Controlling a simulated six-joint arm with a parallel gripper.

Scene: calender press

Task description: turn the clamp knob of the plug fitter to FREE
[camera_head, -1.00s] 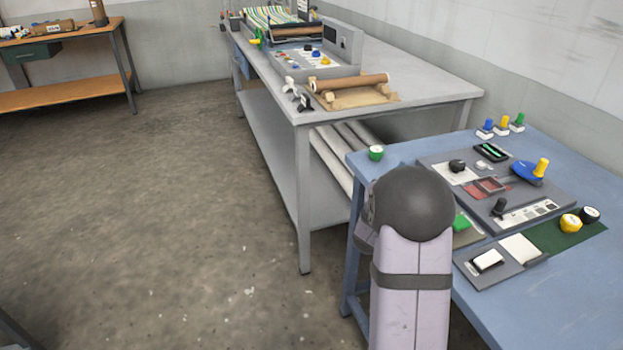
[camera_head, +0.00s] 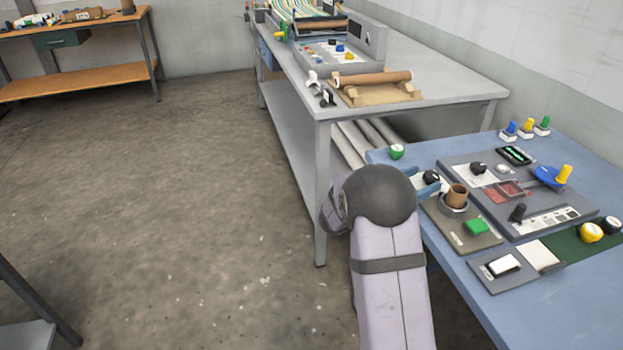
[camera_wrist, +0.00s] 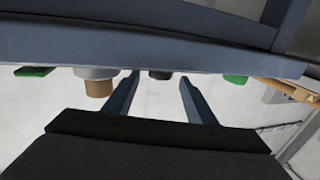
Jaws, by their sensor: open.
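The plug fitter (camera_head: 466,240) is a grey-brown plate at the near left of the blue table. It carries a brown plug (camera_head: 457,194) in a grey ring (camera_head: 454,209) and a green block (camera_head: 477,227). A black knob (camera_head: 431,177), apparently the clamp knob, is at its far end; its pointer and markings are unreadable. My gripper (camera_head: 422,180) is open, its blue fingers close by the knob and partly hidden by my arm. The upside-down wrist view shows the dark knob (camera_wrist: 160,75) between the fingers (camera_wrist: 160,82), with the plug (camera_wrist: 98,88) beside them. Contact is unclear.
A larger control panel (camera_head: 520,190) with a black lever lies right of the fitter. A small plate with a white switch (camera_head: 503,265) is nearer. A grey bench (camera_head: 450,85) stands behind.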

